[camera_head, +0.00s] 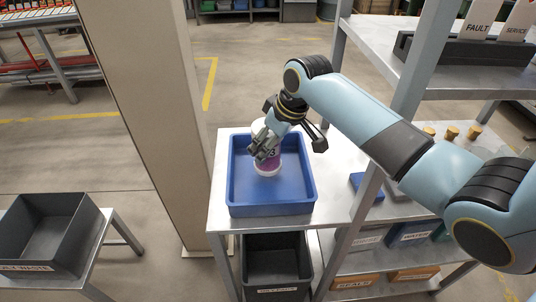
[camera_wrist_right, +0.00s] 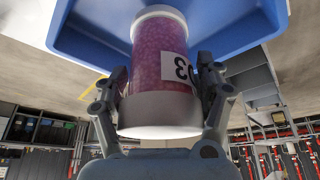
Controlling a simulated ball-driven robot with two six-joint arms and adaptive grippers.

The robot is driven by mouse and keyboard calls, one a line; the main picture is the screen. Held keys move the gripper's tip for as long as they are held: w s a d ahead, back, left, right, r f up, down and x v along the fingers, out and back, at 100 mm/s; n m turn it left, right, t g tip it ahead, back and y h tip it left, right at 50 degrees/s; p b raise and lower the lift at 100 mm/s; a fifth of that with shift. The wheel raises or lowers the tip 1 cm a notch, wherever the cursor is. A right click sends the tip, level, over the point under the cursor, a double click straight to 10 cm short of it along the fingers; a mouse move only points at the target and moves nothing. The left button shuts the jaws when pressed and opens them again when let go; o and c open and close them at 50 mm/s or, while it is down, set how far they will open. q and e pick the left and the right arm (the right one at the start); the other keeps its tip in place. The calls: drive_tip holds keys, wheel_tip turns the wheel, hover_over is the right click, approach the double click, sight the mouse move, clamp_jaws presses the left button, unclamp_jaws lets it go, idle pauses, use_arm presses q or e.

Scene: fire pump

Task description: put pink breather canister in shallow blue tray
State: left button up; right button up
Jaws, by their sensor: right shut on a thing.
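The pink breather canister (camera_wrist_right: 158,60) is clear with pink granules, a white cap and a white label. My right gripper (camera_head: 268,148) is shut on it. In the head view the canister (camera_head: 268,166) is upright or nearly so, over the shallow blue tray (camera_head: 290,203), partly hidden by the fingers. I cannot tell whether its base touches the tray floor. The tray sits on a metal bench and looks otherwise empty. In the right wrist view the tray (camera_wrist_right: 235,30) shows behind the canister, with a finger on either side of it. My left gripper is not in view.
A metal upright (camera_head: 408,75) and shelves stand right of the tray, close to my right arm. A tan column (camera_head: 150,110) stands to the left. A dark bin (camera_head: 277,268) is below the bench, and a grey waste bin (camera_head: 48,235) is at far left.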

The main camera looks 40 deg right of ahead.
sight(270, 155)
wheel_tip(270, 155, down, 4)
drive_tip(key=shift+r, duration=0.25)
drive_tip(key=shift+f, duration=0.2)
drive_tip(key=o, duration=1)
drive_tip(key=shift+f, duration=0.1)
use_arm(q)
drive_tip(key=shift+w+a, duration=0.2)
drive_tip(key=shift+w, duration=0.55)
use_arm(e)
drive_tip(key=o, duration=0.5)
use_arm(q)
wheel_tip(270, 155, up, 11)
drive_tip(key=p, duration=1.1)
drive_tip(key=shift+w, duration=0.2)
use_arm(e)
drive_tip(key=shift+v, duration=6.15)
